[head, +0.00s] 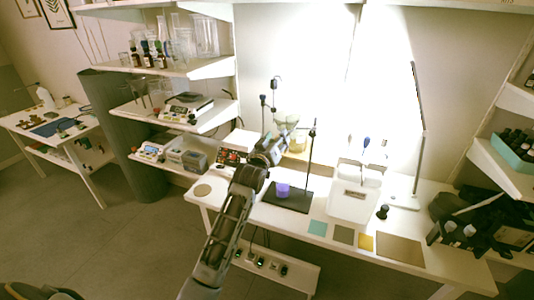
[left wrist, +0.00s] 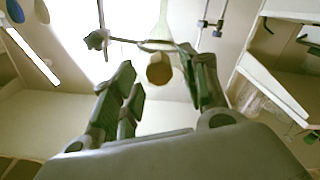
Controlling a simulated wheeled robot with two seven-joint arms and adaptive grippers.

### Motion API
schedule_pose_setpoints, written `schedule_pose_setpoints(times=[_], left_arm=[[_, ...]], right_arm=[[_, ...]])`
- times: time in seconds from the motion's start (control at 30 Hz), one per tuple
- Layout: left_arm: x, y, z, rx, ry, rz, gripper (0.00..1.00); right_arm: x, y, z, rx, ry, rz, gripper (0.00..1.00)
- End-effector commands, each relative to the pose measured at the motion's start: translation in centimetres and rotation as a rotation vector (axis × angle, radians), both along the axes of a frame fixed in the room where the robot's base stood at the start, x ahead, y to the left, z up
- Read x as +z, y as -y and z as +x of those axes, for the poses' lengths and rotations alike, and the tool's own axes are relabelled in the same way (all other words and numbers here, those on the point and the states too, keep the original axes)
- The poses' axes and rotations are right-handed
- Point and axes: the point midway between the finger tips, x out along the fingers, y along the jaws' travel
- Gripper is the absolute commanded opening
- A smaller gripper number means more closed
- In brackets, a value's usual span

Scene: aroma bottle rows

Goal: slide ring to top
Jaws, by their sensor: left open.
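A black stand in the head view has a flat base (head: 290,196) and an upright rod (head: 310,155). A pale glass funnel (head: 287,116) sits above my gripper, and a purple-filled beaker (head: 283,189) stands on the base. My left gripper (head: 272,148) is beside the stand, hiding part of it. In the left wrist view its fingers (left wrist: 165,78) are apart with nothing held. Beyond the fingertips is a thin dark ring (left wrist: 158,46) on an arm with a clamp (left wrist: 97,40). An amber faceted piece (left wrist: 159,69) shows between the fingers. Contact with the ring cannot be told. My right gripper is not in view.
Coloured mats (head: 318,228) lie along the table's front edge. A tall lamp (head: 419,140) rises at the right.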

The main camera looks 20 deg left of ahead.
Motion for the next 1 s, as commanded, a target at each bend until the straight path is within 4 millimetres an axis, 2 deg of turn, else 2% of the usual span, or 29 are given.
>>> schedule_pose_setpoints(times=[1.0], left_arm=[[0.1,-0.3,-9.1,0.000,0.003,-0.001,0.45]], right_arm=[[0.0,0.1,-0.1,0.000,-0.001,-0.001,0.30]])
